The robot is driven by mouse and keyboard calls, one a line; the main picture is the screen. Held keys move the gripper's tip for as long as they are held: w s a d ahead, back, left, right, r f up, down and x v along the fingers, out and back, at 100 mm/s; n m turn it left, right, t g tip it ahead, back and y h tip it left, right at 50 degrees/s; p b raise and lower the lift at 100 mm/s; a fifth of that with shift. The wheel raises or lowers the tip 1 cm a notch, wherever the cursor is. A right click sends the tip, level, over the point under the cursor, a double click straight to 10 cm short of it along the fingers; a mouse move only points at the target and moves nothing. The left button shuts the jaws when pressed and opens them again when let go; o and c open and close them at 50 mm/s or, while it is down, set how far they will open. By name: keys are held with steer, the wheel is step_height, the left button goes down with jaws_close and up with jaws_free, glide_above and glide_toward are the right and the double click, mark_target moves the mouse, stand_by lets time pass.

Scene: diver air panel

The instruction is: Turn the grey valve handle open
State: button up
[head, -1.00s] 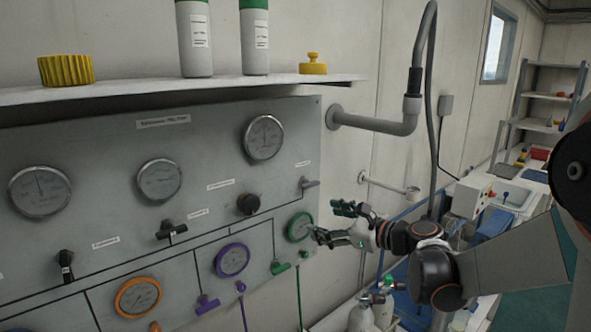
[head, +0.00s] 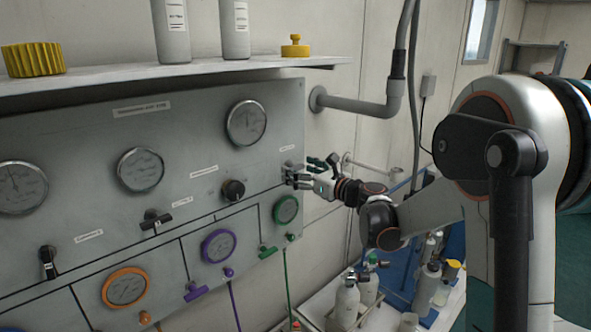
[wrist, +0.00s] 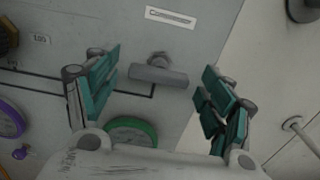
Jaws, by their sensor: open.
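The grey valve handle (wrist: 158,75) is a short bar on a round stem at the panel's right side, below a white label. In the wrist view it lies nearly level, tilted slightly down to the right, between my two open fingers. My gripper (wrist: 160,92) has teal pads and stands open, with clear gaps on both sides of the handle. No contact shows. In the head view my gripper (head: 302,176) is at the panel's right edge and largely hides the handle (head: 288,166).
The grey panel (head: 75,150) carries several gauges and other valves. A black knob (head: 233,190) is left of my gripper, and a green-rimmed gauge (head: 286,209) is just below. A shelf (head: 120,84) runs above. A grey pipe (head: 370,104) juts from the wall at right.

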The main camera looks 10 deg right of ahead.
steer(key=shift+x, duration=1.05)
steer(key=c, duration=1.1)
